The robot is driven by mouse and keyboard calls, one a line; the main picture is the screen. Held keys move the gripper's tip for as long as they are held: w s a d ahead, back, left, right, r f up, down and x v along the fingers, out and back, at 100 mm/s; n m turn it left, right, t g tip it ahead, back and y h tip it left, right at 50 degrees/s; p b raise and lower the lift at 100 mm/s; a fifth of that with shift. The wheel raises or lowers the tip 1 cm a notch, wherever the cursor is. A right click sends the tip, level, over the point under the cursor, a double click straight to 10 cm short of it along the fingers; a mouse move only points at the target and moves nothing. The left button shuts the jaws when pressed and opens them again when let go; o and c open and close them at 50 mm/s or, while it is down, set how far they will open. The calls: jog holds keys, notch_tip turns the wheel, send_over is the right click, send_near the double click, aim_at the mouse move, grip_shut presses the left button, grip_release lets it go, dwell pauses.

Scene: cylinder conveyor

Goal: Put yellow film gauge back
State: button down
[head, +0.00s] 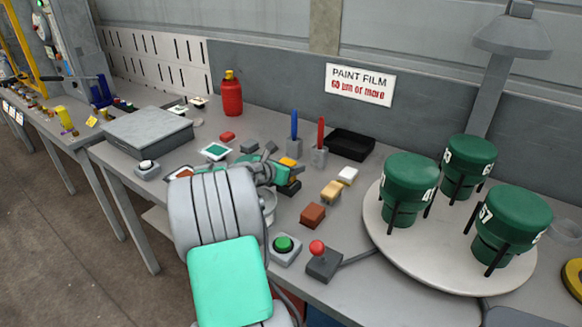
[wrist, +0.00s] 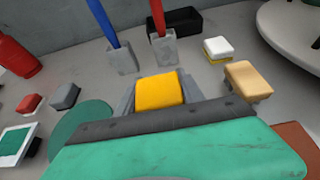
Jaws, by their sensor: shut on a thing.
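The yellow film gauge (wrist: 160,91) is a small yellow block, and it also shows in the head view (head: 288,162). My gripper (wrist: 158,100) is shut on it, with a grey finger on each side. In the head view my gripper (head: 276,170) is over the middle of the bench, partly hidden by my arm. The gauge's lower part is hidden in the wrist view. A dark and orange piece shows just below it in the head view; I cannot tell whether the gauge touches anything.
Blue and red markers stand in grey holders (wrist: 121,58) behind the gauge. A black tray (head: 352,144), a white-topped block (head: 347,175), a tan block (head: 332,191) and a brown block (head: 313,215) lie to the right. A round platform (head: 400,250) carries green cylinders.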

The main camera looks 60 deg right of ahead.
jog(key=c, duration=0.7)
grip_release()
jog(key=shift+f, duration=0.1)
jog(key=shift+a+r, duration=0.3)
jog(key=v, duration=1.1)
jog(key=shift+a+r+p, duration=0.1)
jog(key=shift+a+p, duration=0.1)
jog(key=shift+p, duration=0.1)
